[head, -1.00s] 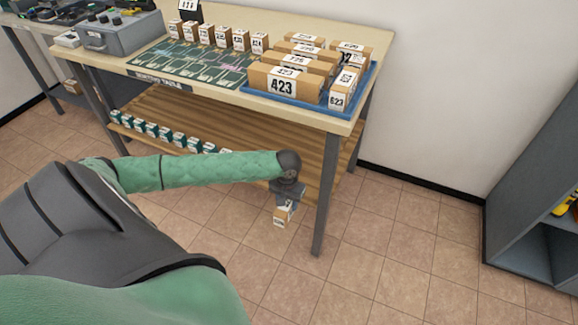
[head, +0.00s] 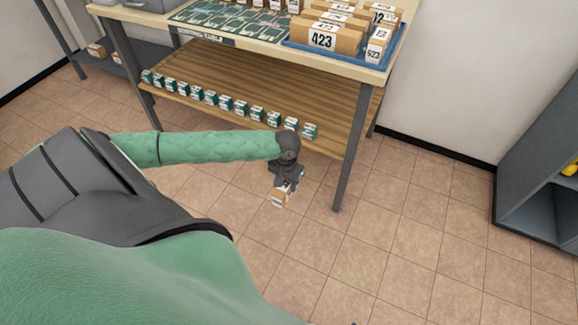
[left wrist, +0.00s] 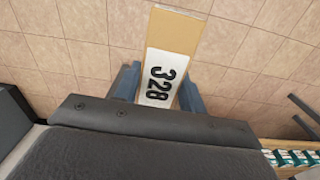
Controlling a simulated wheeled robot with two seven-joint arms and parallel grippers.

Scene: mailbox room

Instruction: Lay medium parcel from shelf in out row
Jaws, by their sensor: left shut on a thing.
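My left gripper (head: 286,180) is shut on a small tan parcel (head: 280,199) and holds it over the tiled floor, in front of the table. In the left wrist view the parcel (left wrist: 170,50) has a white label reading 328, and it sits between the gripper's fingers (left wrist: 158,92). The table's wooden lower shelf (head: 220,75) carries a row of small green-and-white boxes (head: 225,102) along its front edge. My right gripper is in neither view.
The table top has a green marked mat (head: 235,22) and a blue tray (head: 345,58) with several tan parcels, one reading 423 (head: 322,37). A table leg (head: 352,150) stands right of my gripper. A grey shelf unit (head: 535,170) is at the right. The floor between is clear.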

